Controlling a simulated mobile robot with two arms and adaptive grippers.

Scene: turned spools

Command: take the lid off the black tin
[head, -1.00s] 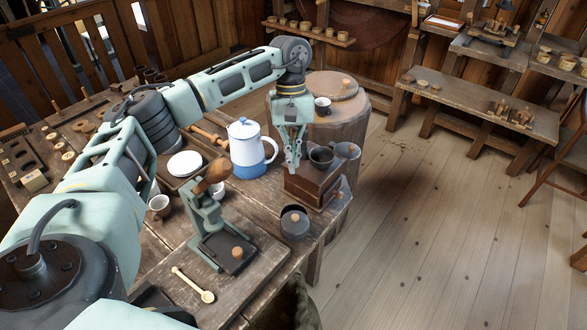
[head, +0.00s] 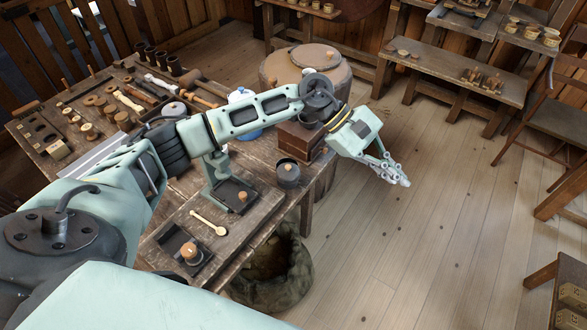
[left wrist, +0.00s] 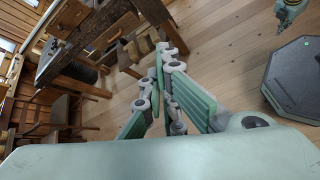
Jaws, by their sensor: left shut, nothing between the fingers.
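The black tin (head: 288,174) stands upright near the right edge of the workbench in the head view. Its dark lid (head: 281,165) with a small wooden knob sits on top. My left gripper (head: 397,180) is shut and empty, out past the bench edge over the floor, to the right of the tin and well apart from it. Its closed fingers also show in the left wrist view (left wrist: 168,85), where I cannot see the tin. A pale green part at the top right there (left wrist: 289,12) looks like my right gripper; its fingers are unclear.
A wooden box (head: 298,141) stands behind the tin, partly hidden by my left arm. A sack (head: 275,270) is below the bench edge.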

